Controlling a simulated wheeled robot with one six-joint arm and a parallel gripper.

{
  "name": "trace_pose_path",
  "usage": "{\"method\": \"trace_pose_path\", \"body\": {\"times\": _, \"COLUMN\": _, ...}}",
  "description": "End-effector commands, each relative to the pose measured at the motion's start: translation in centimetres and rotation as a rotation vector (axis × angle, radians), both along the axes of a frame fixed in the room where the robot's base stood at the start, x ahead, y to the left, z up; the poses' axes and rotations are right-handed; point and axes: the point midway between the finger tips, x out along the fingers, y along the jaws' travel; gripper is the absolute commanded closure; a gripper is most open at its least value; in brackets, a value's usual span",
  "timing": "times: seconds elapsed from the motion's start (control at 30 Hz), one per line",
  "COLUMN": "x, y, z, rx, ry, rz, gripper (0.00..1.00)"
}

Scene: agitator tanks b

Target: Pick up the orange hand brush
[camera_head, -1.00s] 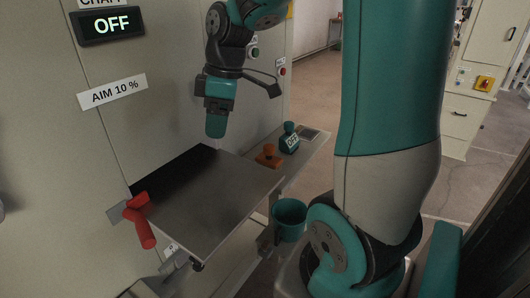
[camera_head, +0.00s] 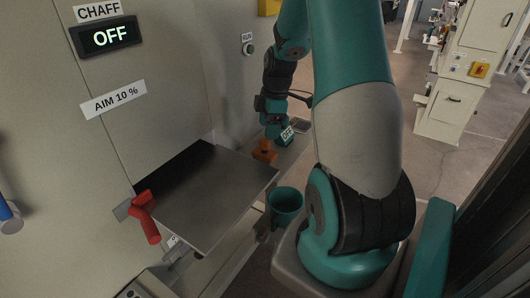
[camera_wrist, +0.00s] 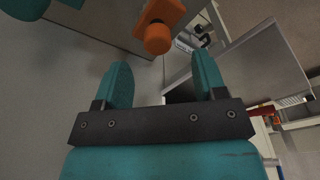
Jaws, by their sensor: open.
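The orange hand brush (camera_head: 263,153) stands on the narrow ledge beyond the dark metal plate. In the wrist view the orange brush (camera_wrist: 160,26) shows at the top centre, ahead of the fingers, with a block-shaped body and a rounded knob. My gripper (camera_head: 274,130) is just above and behind it in the head view, partly covering the ledge. In the wrist view my gripper (camera_wrist: 163,80) has its two teal fingers spread wide with nothing between them. The brush is apart from both fingertips.
A teal object with a white label (camera_head: 287,133) stands close beside the brush, partly behind my gripper. A teal cup (camera_head: 286,200) hangs below the ledge. A red handle (camera_head: 145,217) sits at the left of the metal plate (camera_head: 215,195).

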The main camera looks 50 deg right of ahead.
Motion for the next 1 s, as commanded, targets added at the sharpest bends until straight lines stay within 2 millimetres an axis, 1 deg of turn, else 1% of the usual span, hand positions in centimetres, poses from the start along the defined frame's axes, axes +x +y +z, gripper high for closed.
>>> {"method": "trace_pose_path", "body": {"times": 0.17, "x": 0.1, "y": 0.2, "z": -1.0, "rx": 0.001, "ry": 0.002, "rz": 0.0, "gripper": 0.35}}
{"method": "trace_pose_path", "body": {"times": 0.27, "x": 0.4, "y": 0.4, "z": -2.2, "rx": 0.003, "ry": 0.004, "rz": 0.002, "gripper": 0.35}}
{"method": "trace_pose_path", "body": {"times": 0.4, "x": 0.9, "y": 0.6, "z": -4.3, "rx": 0.003, "ry": 0.004, "rz": 0.001, "gripper": 0.35}}
{"method": "trace_pose_path", "body": {"times": 0.5, "x": 1.0, "y": 0.7, "z": -5.3, "rx": 0.002, "ry": 0.001, "rz": 0.0, "gripper": 0.35}}
{"method": "trace_pose_path", "body": {"times": 0.6, "x": 1.0, "y": 0.7, "z": -5.8, "rx": 0.0, "ry": 0.0, "rz": 0.0, "gripper": 0.35}}
{"method": "trace_pose_path", "body": {"times": 0.77, "x": 1.1, "y": 0.7, "z": -5.8, "rx": -0.001, "ry": -0.001, "rz": 0.0, "gripper": 0.35}}
{"method": "trace_pose_path", "body": {"times": 0.8, "x": 1.1, "y": 0.7, "z": -5.8, "rx": -0.001, "ry": -0.001, "rz": 0.0, "gripper": 0.4}}
{"method": "trace_pose_path", "body": {"times": 0.87, "x": 1.1, "y": 0.7, "z": -5.8, "rx": -0.001, "ry": -0.001, "rz": 0.0, "gripper": 0.54}}
{"method": "trace_pose_path", "body": {"times": 0.9, "x": 1.1, "y": 0.7, "z": -5.8, "rx": -0.001, "ry": -0.001, "rz": 0.0, "gripper": 0.63}}
{"method": "trace_pose_path", "body": {"times": 0.97, "x": 1.1, "y": 0.7, "z": -5.8, "rx": -0.001, "ry": -0.001, "rz": 0.0, "gripper": 0.77}}
{"method": "trace_pose_path", "body": {"times": 1.0, "x": 1.1, "y": 0.7, "z": -5.8, "rx": -0.001, "ry": -0.001, "rz": 0.0, "gripper": 0.86}}
